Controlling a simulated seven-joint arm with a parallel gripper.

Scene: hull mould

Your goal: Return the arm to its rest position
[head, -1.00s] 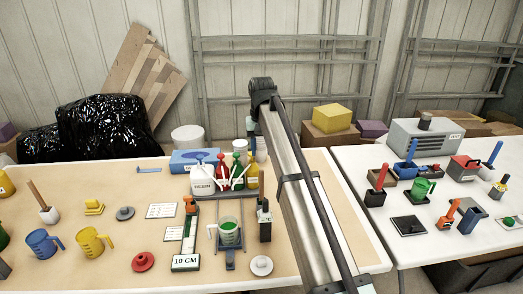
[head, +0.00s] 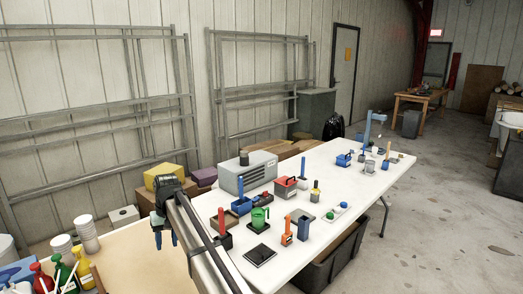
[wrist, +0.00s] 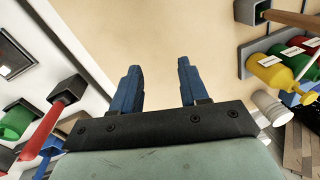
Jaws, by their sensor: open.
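My gripper (head: 165,238) hangs at the end of my raised arm in the head view, over the gap side between the beige table (head: 135,262) and the white table (head: 330,185). In the wrist view my gripper (wrist: 158,84) shows two blue fingers spread apart. Nothing is between them; only bare beige tabletop (wrist: 155,35) lies beyond. The fingers touch nothing that I can see.
The white table holds a grey box (head: 248,175), a green jug (head: 259,220), a red-handled tool (head: 222,222) and several other tools.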

